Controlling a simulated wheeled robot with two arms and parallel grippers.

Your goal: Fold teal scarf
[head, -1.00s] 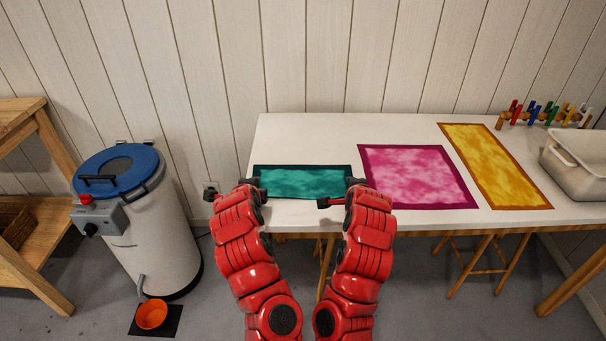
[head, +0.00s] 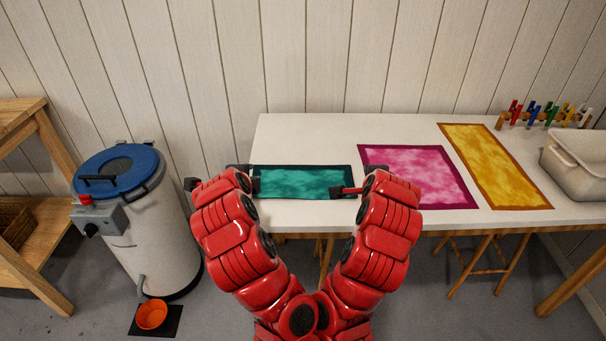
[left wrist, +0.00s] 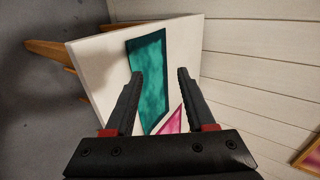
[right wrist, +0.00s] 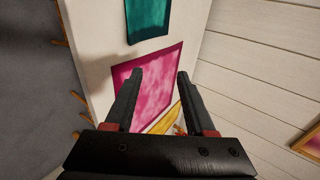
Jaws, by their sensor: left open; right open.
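The teal scarf (head: 303,182) with a dark border lies as a flat, wide, short rectangle on the white table's left part. It also shows in the left wrist view (left wrist: 149,75) and at the top of the right wrist view (right wrist: 147,16). My left gripper (head: 240,178) is open and empty at the scarf's left end; in its wrist view the fingers (left wrist: 160,80) point toward the scarf. My right gripper (head: 352,189) is open and empty near the scarf's right end; in its wrist view the fingers (right wrist: 160,78) are over the pink scarf. Neither visibly grips cloth.
A pink scarf (head: 415,172) and a yellow scarf (head: 492,160) lie flat to the right on the white table (head: 330,128). A pale basin (head: 575,165) and a rack of coloured-handled tools (head: 545,115) stand at the far right. A blue-lidded drum (head: 150,240) stands left of the table.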

